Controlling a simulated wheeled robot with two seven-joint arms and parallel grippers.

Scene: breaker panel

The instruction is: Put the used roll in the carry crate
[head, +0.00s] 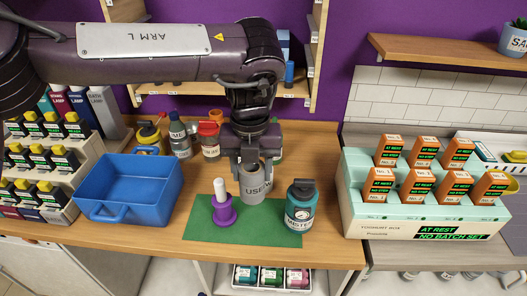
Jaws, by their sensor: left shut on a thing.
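My left gripper (250,165) points down and is shut on the used roll (256,187), a grey cylinder with dark lettering that begins "USE". The roll is upright over the back right part of a green mat (202,232). I cannot tell whether its base touches the mat. The carry crate (128,184) is an open blue bin to the left of the mat, and the part of its inside that shows is empty. My right gripper is not in view.
A purple holder with a white peg (221,205) stands on the mat between crate and roll. A teal canister (299,207) stands right of the roll. Bottles (180,139) stand behind. A rack of yellow-capped items (40,160) is left; a mint box with orange cartons (400,205) is right.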

